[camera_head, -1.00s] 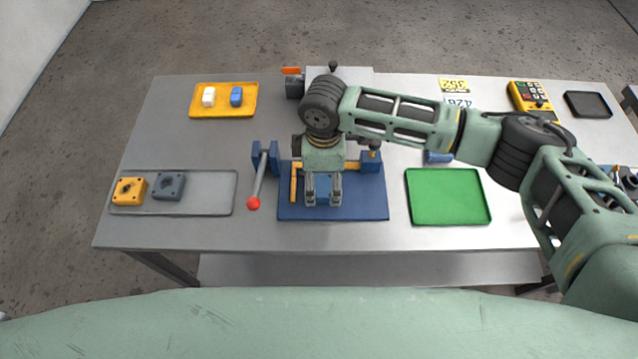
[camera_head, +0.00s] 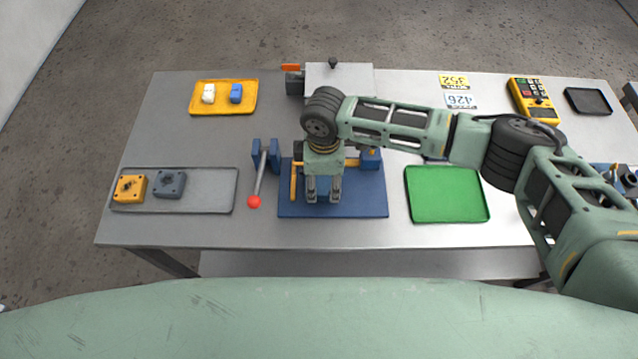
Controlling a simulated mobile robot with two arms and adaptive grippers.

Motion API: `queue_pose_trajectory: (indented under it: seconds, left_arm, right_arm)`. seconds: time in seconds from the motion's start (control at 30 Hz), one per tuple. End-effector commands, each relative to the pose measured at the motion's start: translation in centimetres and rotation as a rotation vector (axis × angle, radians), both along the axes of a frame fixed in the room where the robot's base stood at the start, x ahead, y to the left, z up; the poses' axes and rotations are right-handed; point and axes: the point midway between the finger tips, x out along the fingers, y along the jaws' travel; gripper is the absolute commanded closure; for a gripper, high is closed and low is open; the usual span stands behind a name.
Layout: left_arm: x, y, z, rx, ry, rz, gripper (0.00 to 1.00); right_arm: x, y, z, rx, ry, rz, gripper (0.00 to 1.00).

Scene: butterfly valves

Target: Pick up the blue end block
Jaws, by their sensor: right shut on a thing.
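My right gripper (camera_head: 323,194) points down over the blue fixture plate (camera_head: 365,206) at the middle of the table. Its fingers are shut on a blue block (camera_head: 323,196), which shows only in part between them. I take this to be the blue end block; the gripper hides its upper part, and I cannot tell whether it touches the plate. My left gripper is not in view.
Beside the plate stands a lever with a red knob (camera_head: 254,201). A green tray (camera_head: 448,195) lies empty at right. A grey tray (camera_head: 212,192) holds two flange parts. A yellow tray (camera_head: 222,105) holds a white and a blue piece.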

Motion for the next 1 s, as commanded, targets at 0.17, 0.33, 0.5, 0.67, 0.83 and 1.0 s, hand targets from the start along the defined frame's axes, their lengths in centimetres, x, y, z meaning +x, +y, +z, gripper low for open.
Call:
queue_pose_trajectory:
  seconds: [0.17,0.33,0.5,0.67,0.83,1.0]
  left_arm:
    - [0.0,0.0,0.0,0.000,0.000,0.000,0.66]
    - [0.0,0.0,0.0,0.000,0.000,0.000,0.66]
    - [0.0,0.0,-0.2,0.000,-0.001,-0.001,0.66]
    - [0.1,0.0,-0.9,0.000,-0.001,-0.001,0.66]
    - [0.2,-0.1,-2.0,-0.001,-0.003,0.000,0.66]
    - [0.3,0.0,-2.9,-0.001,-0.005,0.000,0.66]
  right_arm:
    - [0.1,0.0,0.1,0.001,-0.001,0.000,0.84]
    - [0.1,0.1,0.2,0.002,-0.002,0.000,0.85]
    - [0.1,0.1,0.4,0.003,-0.002,0.000,0.85]
    - [0.2,0.1,1.8,0.004,-0.005,0.001,0.85]
    - [-0.4,-1.0,4.6,0.002,-0.003,-0.001,0.85]
    - [-2.5,-4.3,6.8,0.001,-0.004,0.000,0.85]
